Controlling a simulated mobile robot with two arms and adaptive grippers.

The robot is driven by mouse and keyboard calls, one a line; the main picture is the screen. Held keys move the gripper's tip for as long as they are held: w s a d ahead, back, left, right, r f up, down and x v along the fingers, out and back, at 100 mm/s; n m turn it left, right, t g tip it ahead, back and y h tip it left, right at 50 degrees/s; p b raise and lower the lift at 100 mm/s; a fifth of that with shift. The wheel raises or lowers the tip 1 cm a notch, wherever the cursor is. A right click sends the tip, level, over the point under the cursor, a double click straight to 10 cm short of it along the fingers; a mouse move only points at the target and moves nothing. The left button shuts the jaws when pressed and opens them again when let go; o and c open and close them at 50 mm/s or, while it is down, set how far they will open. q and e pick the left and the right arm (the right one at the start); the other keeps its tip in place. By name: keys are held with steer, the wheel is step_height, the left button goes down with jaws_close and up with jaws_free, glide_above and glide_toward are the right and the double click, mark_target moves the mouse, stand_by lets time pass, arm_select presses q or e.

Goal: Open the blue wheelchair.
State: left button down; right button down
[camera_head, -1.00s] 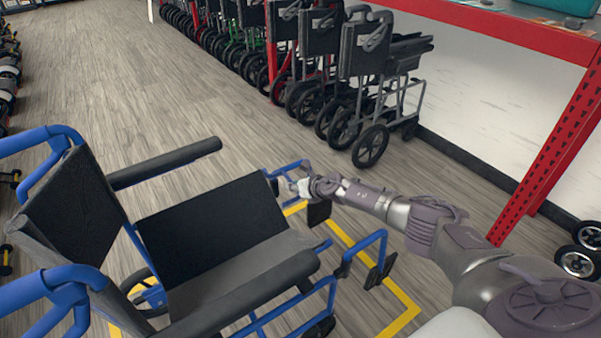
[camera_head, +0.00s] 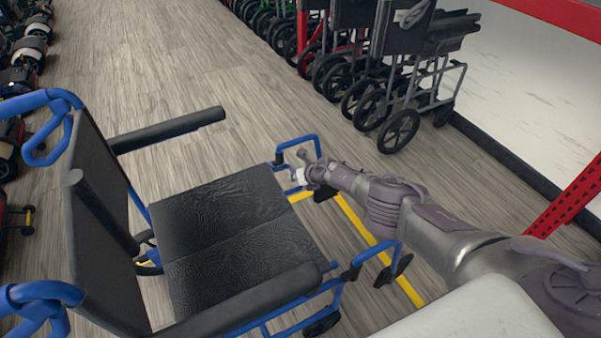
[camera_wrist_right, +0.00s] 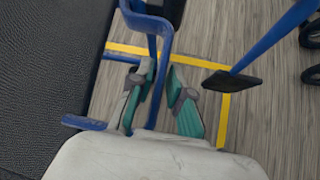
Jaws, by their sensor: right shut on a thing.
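The blue wheelchair (camera_head: 235,225) stands at the lower left in the head view, with a blue tube frame, a black seat, a black backrest and black armrests. Its seat lies spread nearly flat between the armrests, with a crease across the middle. My right gripper (camera_head: 298,175) is at the front far side of the seat, shut on a blue frame tube. In the right wrist view the two green-padded fingers (camera_wrist_right: 164,78) sit on either side of that tube, with the seat at left. My left gripper is out of view.
Yellow floor lines (camera_head: 360,222) surround the chair. A row of folded dark wheelchairs (camera_head: 400,95) stands along the right wall, near a red rack post (camera_head: 575,198). Scooters (camera_head: 25,75) line the left edge. The wooden floor between is clear.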

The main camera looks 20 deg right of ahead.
steer(key=shift+w+r, duration=0.15)
stand_by(0.3)
steer(key=c, duration=1.4)
jaws_free()
steer(key=o, duration=0.3)
steer(key=shift+w+a+f, duration=0.1)
steer(key=shift+w+f, duration=0.15)
steer(key=shift+f, duration=0.2)
steer(key=shift+s+r, duration=0.1)
steer(key=shift+s, duration=0.05)
